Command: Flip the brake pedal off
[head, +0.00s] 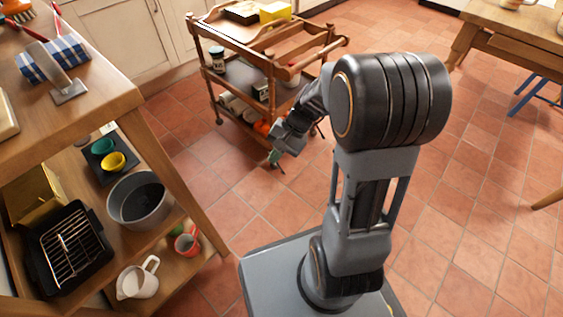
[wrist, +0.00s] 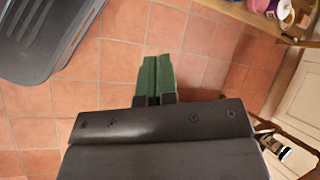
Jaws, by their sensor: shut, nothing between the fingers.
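I cannot make out a brake pedal in either view; my arm hides part of the trolley's lower right side. My gripper (head: 275,158) points down in front of the trolley's lower shelf, above the floor. In the wrist view its green fingers (wrist: 156,72) are together and empty, with only floor tiles behind them. Part of the trolley with a dark, white-labelled jar (wrist: 284,151) shows at the lower right of the wrist view.
A wooden shelf unit (head: 165,150) with a grey pot (head: 138,200), bowls and a white jug (head: 138,278) stands at the left. A wooden table (head: 505,48) and blue stool leg (head: 527,96) are at the upper right. Open tiled floor lies between.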

